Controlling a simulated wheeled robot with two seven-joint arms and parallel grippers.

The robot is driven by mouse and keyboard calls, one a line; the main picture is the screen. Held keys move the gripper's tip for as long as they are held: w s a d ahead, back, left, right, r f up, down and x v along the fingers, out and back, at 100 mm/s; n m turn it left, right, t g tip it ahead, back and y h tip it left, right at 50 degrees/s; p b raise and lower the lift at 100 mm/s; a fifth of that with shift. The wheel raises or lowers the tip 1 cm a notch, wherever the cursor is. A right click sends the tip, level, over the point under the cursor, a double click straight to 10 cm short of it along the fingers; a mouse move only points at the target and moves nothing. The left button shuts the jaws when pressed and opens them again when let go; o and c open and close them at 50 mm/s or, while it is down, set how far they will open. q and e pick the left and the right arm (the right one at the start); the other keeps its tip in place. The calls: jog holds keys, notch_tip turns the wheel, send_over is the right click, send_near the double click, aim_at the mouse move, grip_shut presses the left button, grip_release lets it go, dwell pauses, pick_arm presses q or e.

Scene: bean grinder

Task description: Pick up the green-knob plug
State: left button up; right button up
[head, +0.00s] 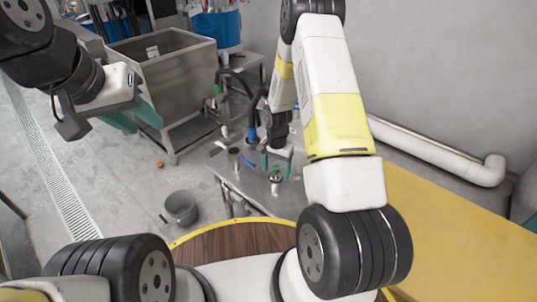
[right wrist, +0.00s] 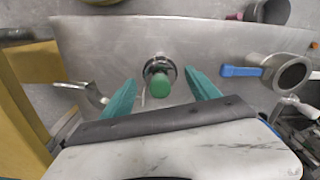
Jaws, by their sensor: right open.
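The green-knob plug (right wrist: 159,82) shows a round green knob on a dark and silver base. It stands on the grey metal table (right wrist: 110,50). In the head view the plug (head: 276,174) is just below my right gripper (head: 277,163). In the right wrist view my right gripper (right wrist: 159,77) is open, with one teal finger on each side of the knob and a gap to both. Nothing is held in it. My left gripper (head: 136,117) is at the left, in the air, far from the plug; its teal fingers are apart.
A blue-handled metal cup tool (right wrist: 240,71) lies right of the plug. A curved metal piece (right wrist: 88,91) is to its left. A steel hopper (head: 165,75) stands behind left, and a grey bucket (head: 181,208) is on the floor. A pipe (head: 430,157) runs along the wall.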

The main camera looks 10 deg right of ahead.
jog(key=shift+f, duration=0.45)
jog(key=shift+c, duration=0.2)
grip_shut()
jog(key=shift+r, duration=0.2)
